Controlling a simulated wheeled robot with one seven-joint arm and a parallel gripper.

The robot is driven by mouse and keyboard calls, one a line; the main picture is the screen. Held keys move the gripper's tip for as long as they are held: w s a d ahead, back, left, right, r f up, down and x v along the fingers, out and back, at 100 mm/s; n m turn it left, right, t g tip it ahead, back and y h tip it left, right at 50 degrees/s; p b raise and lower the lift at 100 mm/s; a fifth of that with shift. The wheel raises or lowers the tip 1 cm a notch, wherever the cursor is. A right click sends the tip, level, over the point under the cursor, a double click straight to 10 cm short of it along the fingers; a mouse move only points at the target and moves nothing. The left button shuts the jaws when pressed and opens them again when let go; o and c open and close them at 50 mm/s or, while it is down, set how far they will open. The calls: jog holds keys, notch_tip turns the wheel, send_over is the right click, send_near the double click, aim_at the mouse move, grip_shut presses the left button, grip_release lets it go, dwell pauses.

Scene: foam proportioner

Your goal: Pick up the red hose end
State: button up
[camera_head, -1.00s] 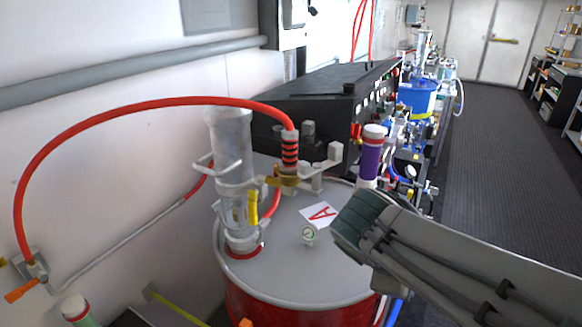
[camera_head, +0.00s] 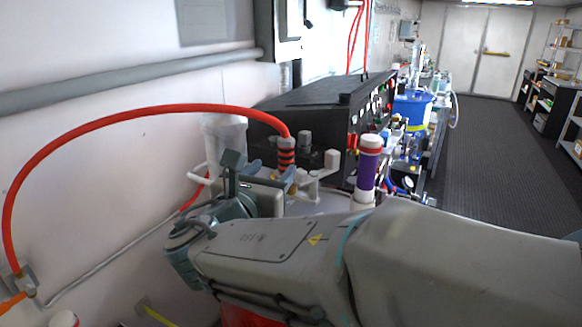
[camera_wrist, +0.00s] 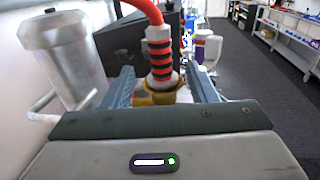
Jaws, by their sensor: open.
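The red hose (camera_head: 130,116) arches from the lower left wall to its end fitting (camera_head: 286,152), a grey collar with dark and red bands. The hose end stands upright on a brass-coloured base on the drum. In the wrist view the fitting (camera_wrist: 160,55) is ahead, between the two blue-grey fingers of my gripper (camera_wrist: 162,92). The fingers are apart on either side of it and do not appear to touch it. In the head view my gripper (camera_head: 252,172) is just left of the fitting, and my arm hides most of the drum.
A purple bottle (camera_head: 368,165) stands on the right. A black control panel (camera_head: 310,105) is behind. The wall outlet (camera_head: 22,284) anchors the hose's other end. Open floor (camera_head: 485,150) lies on the right.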

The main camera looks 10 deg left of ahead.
aim_at(283, 159)
jog(key=w, duration=0.2)
jog(key=w+d+p, duration=0.1)
jog(key=w, duration=0.2)
jog(key=w+p, duration=0.1)
jog(key=w, duration=0.2)
jog(key=shift+d+f, duration=0.2)
grip_shut()
